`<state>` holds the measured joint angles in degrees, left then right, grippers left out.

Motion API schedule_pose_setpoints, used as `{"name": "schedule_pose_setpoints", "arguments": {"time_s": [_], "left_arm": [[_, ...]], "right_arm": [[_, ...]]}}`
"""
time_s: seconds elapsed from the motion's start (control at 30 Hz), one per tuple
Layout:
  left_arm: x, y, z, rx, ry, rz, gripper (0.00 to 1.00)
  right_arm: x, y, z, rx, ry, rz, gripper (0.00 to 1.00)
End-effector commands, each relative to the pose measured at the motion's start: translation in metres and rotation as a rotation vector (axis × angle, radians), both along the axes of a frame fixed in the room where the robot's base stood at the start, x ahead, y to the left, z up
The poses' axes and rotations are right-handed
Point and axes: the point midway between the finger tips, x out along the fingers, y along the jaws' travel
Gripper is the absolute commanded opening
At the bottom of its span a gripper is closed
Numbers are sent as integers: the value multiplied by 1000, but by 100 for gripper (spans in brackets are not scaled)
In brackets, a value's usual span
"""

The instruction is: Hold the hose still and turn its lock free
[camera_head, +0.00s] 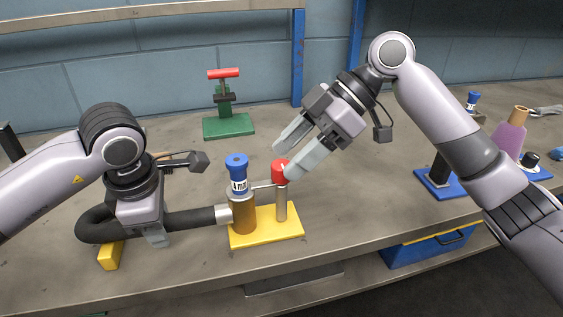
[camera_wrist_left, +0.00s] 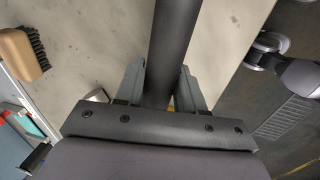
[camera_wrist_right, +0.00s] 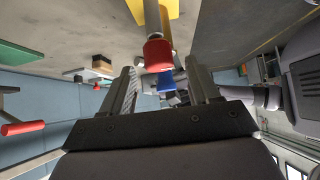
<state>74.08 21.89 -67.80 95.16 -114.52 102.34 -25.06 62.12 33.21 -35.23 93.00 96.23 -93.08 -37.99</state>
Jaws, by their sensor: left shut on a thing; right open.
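The black hose (camera_head: 190,219) runs along the bench and ends in a grey collar (camera_head: 223,214) at a brass cylinder (camera_head: 243,214) with a blue top (camera_head: 237,168). My left gripper (camera_head: 156,238) is shut on the hose; in the left wrist view the hose (camera_wrist_left: 173,45) passes between its fingers. A thin bar links the brass cylinder to a red knob (camera_head: 281,171) above a grey post. My right gripper (camera_head: 296,153) is open, its fingers at and just above the red knob. In the right wrist view the red knob (camera_wrist_right: 158,52) shows between the finger lines; contact cannot be told.
The cylinder and post stand on a yellow base plate (camera_head: 268,229). A yellow block (camera_head: 111,255) lies under the hose's bend. A green stand with a red handle (camera_head: 223,73) is behind. A blue stand (camera_head: 441,187) and a purple bottle (camera_head: 510,134) are at right.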

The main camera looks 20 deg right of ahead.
Motion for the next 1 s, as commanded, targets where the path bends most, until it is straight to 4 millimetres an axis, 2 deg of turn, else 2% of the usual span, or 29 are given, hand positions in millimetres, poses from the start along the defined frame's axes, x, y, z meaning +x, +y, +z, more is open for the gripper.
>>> {"name": "schedule_pose_setpoints", "arguments": {"time_s": [0.2,0.57,0.7,0.73,1.0], "left_arm": [[0,0,0,-1,-1,0,7],[0,0,0,0,-1,0,7],[0,0,0,0,-1,0,7],[0,0,0,0,-1,0,7],[0,0,0,0,-1,0,7]], "right_arm": [[0,17,-18,-1,1,0,61],[0,21,-21,-1,-1,-1,61],[0,20,-20,-1,-1,-1,15],[0,20,-20,-1,-1,-1,7],[0,20,-20,-1,-1,-17,6]]}}
